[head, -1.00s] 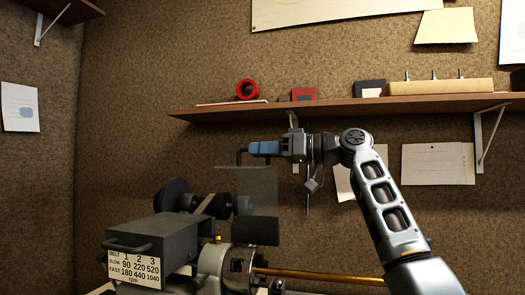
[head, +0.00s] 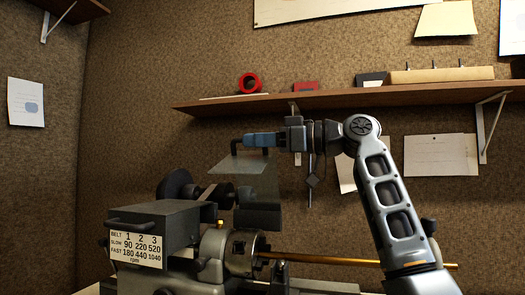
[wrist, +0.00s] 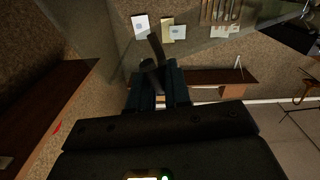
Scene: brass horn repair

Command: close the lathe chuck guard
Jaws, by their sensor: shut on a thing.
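The lathe chuck guard (head: 259,184) is a clear, smoky panel with a dark lower block, standing raised above and behind the chuck (head: 243,251). A dark bent handle (head: 235,148) sticks out at its top left. My gripper (head: 248,140) is shut on this handle, with its blue fingers pointing left. In the wrist view the handle (wrist: 156,50) runs up from between the fingertips (wrist: 155,76), and the clear panel shows beyond it. The chuck holds a long brass rod (head: 340,261). The fingers hide the gripped part of the handle.
The grey lathe headstock (head: 155,232) with its speed plate (head: 137,249) stands at left front. A wooden shelf (head: 340,99) with a red ring (head: 250,83) and boxes runs along the wall just above my gripper. Papers hang on the wall below it.

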